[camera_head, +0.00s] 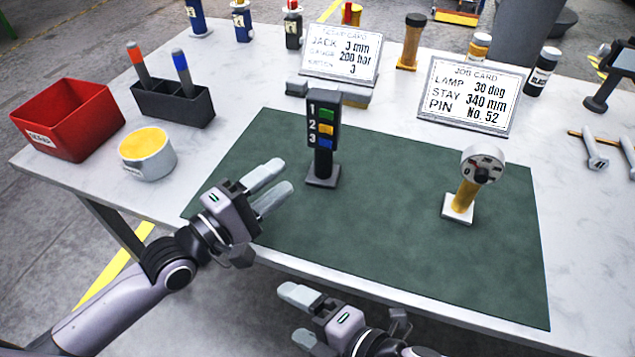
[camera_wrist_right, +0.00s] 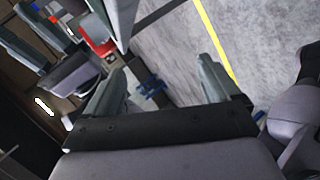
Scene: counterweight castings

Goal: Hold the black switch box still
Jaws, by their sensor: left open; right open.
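The black switch box (camera_head: 322,128) stands upright on a short post and square base on the green mat (camera_head: 400,195). My right gripper (camera_head: 298,316) is open and empty, low in the head view in front of the table's near edge. In the right wrist view its two fingers (camera_wrist_right: 165,90) are apart with floor between them.
A yellow post with a round grey head (camera_head: 467,190) stands on the mat's right. A job card (camera_head: 468,95) and another card (camera_head: 342,55) stand behind. A red bin (camera_head: 70,118), a yellow-topped tin (camera_head: 147,153) and a dark pen holder (camera_head: 173,103) are at left. The mat's middle is clear.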

